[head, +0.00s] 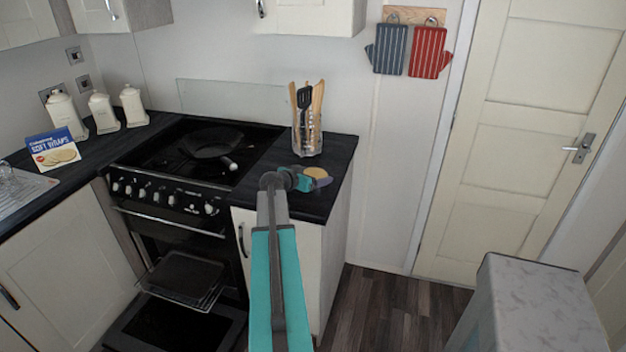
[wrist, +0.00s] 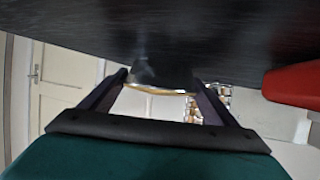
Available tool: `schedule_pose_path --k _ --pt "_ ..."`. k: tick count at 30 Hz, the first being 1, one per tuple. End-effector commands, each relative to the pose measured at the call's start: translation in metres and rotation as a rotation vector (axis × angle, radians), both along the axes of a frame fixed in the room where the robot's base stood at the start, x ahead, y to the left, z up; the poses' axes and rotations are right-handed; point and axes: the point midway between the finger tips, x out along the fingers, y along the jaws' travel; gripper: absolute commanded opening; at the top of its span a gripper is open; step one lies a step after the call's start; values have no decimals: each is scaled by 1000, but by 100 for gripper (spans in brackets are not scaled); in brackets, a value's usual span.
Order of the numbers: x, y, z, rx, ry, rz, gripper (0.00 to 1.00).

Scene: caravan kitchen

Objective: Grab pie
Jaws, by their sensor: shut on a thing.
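The pie (head: 318,173) is a small round golden thing at the right end of the dark worktop, beyond the stove. My gripper (head: 310,183) is at the pie's near side, low over the worktop, and is shut on it. In the wrist view the pie (wrist: 158,91) shows as a thin golden edge between the two dark fingers (wrist: 160,95). A dark shape lies against that edge, and most of the pie is hidden. I cannot tell whether the pie touches the worktop.
A utensil holder (head: 307,140) stands on the worktop (head: 338,150) just behind the pie. The stove, with a dark pan (head: 212,143) on top, is to the left; its oven door (head: 175,320) is open. A door (head: 535,150) is at the right. Floor (head: 380,300) shows beside the cabinet.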

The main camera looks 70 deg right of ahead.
Motion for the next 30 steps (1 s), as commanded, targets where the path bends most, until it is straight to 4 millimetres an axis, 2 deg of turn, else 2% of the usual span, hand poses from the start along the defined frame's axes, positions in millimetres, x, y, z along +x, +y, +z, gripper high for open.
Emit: schedule_pose_path --k 11,21,30 --pt "0 0 8 -2 0 -1 53" --pt "0 0 34 -2 -1 -1 53" --pt "-10 32 37 -2 -1 1 53"
